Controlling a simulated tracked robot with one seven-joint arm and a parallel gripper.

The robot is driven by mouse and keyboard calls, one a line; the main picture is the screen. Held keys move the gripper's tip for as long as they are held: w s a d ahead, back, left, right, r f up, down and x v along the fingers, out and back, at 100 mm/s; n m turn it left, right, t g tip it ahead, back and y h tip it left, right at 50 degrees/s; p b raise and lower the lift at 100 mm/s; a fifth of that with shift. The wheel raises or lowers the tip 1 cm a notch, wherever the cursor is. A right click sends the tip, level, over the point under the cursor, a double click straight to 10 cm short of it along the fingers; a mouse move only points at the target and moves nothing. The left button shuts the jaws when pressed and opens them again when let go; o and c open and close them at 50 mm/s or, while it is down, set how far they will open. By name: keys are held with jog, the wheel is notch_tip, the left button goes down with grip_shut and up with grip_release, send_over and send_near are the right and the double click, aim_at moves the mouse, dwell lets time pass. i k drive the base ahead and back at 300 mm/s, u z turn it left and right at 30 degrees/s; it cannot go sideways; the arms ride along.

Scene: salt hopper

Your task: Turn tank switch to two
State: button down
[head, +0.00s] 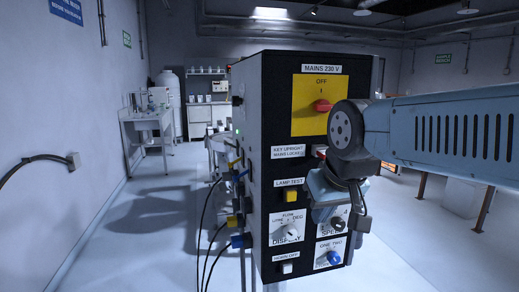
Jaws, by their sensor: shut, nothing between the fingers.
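A dark control box (256,160) stands in the middle of the head view. Low on its front, at the right, is a blue rotary knob (333,258) on a white plate marked ONE and TWO. Which mark the knob points to is too small to tell. The plate's lower lettering is not readable. My gripper (338,205) is in front of the panel's right side, above the blue knob and apart from it. It is shut and empty. It partly covers the plate of the SPEED knob (337,224).
The front also carries a red mains switch (323,105) on yellow, a yellow lamp test button (292,196), a DISPLAY knob (291,234) and a white horn button (287,268). Cables hang at the box's left side. The floor at left is clear.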

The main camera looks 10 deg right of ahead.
aim_at(332, 257)
jog(key=z, duration=0.2)
jog(key=k, duration=1.55)
jog(key=u, duration=0.7)
jog(key=i, duration=0.5)
jog(key=z, duration=0.05)
